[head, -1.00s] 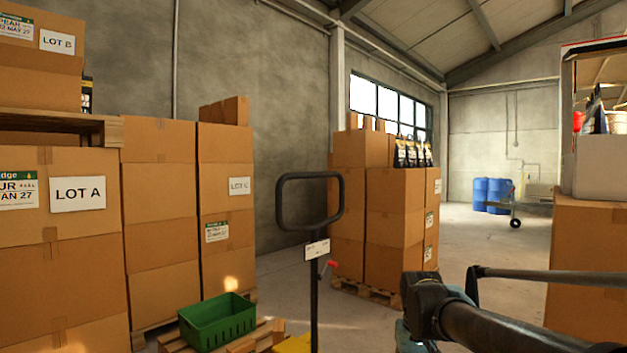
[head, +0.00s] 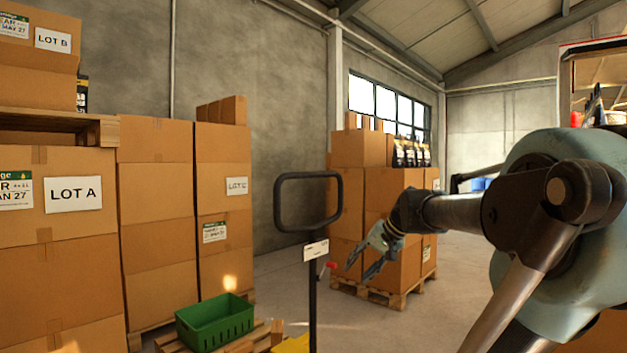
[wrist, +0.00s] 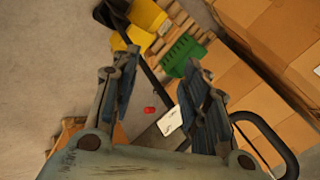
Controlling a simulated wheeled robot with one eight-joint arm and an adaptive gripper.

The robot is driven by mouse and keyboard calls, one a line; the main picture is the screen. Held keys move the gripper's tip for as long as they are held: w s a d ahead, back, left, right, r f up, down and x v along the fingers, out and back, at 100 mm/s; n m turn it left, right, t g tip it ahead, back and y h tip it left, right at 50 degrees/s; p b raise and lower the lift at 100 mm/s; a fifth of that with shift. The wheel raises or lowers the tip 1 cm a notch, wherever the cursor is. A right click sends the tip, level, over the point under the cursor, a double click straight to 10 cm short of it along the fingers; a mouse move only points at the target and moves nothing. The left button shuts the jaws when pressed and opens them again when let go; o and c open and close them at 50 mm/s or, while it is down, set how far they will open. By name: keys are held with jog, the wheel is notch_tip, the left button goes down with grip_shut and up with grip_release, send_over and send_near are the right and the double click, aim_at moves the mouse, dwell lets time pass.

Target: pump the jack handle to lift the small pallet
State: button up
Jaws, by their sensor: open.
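The jack handle (head: 279,205) is a black upright loop on a dark post, with a white card (head: 315,250) and a small red lever (head: 329,265). My gripper (head: 360,270) is open and empty, right of the post and below the loop, pointing down and left. In the wrist view my open fingers (wrist: 162,62) frame part of the post, and the handle loop (wrist: 289,160) lies at lower right, partly hidden by a finger. The yellow jack body (head: 292,344) is cut off at the bottom edge. The small pallet (head: 262,333) bears a green crate (head: 217,322).
Stacked cartons (head: 158,225) stand at left along the wall. Another carton stack on a pallet (head: 388,297) stands behind my gripper. Bare concrete floor (head: 275,268) lies between the stacks. A shelf unit is partly hidden at right.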

jog(key=w+a+r+m+t+y, duration=0.2)
jog(key=w+a+r+y, duration=0.1)
jog(key=w+r, duration=1)
jog(key=m+t+y, duration=0.3)
send_near(316, 174)
jog(key=x, duration=1.1)
jog(key=shift+w+a+f, duration=0.1)
jog(key=shift+a+f, duration=0.05)
jog(key=shift+a, duration=0.1)
jog(key=shift+c, duration=0.3)
grip_shut()
